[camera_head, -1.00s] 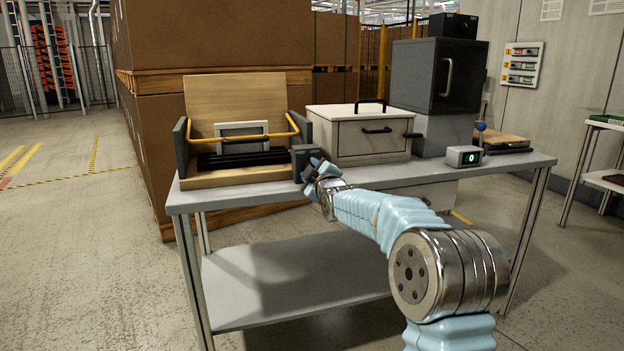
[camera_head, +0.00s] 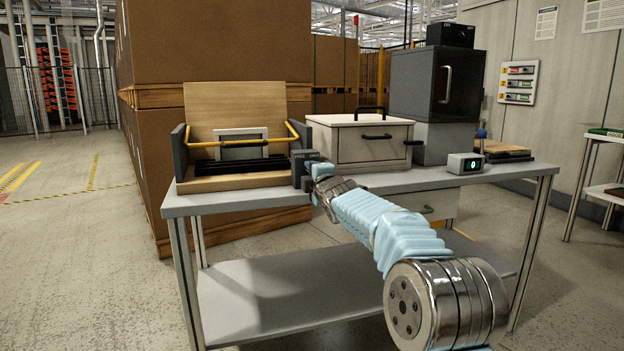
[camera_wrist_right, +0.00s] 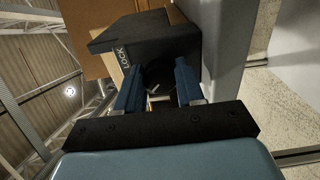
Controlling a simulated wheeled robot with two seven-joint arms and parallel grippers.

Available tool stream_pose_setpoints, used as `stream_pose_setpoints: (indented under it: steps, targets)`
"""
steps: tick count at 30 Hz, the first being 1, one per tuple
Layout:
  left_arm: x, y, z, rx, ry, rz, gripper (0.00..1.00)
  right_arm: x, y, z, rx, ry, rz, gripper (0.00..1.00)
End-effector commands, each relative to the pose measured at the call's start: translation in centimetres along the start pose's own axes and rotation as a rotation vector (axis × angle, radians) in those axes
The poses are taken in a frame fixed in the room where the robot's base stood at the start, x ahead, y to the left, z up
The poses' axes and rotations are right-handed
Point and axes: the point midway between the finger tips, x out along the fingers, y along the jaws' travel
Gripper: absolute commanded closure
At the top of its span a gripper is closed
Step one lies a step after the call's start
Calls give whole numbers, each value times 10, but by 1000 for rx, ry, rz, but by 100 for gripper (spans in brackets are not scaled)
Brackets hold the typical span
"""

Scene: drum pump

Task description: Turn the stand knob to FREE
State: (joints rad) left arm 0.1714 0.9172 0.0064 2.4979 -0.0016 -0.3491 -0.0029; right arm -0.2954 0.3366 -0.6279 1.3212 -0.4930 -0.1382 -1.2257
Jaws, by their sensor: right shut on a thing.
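The stand (camera_head: 235,160) has a wooden back board and base, dark side walls and a yellow bar, and sits at the left of the grey table. Its dark knob box (camera_head: 303,160) is at its right front corner; small lettering on top is too small to read there. In the right wrist view the box (camera_wrist_right: 150,38) shows the word LOCK. My right gripper (camera_wrist_right: 160,85) is shut on the dark round knob (camera_wrist_right: 158,82), with a blue finger on each side; a light mark shows on the knob. In the head view my right gripper (camera_head: 316,170) touches the box front. My left gripper is not in view.
A cream box (camera_head: 360,142) with dark handles stands right of the stand. Farther right are a dark cabinet (camera_head: 432,85), a small display (camera_head: 465,163) reading 0 and a blue-topped lever (camera_head: 481,135). The table's front middle is clear.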

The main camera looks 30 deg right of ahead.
Motion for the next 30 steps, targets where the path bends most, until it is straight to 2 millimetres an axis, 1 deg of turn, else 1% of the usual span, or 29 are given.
stream_pose_setpoints:
  steps: [13, 14, 18, 19, 30]
  targets:
    - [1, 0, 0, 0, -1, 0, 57, 0, -1, -1, -13, 1, -2, 93]
    - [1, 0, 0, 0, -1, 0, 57, 0, -1, -1, -13, 1, -2, 61]
    - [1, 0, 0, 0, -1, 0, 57, 0, -1, -1, -12, 1, -1, 39]
    - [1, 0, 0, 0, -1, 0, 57, 0, -1, -1, -12, 1, -1, 37]
    - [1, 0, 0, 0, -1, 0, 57, 0, 0, 0, -10, 1, 0, 37]
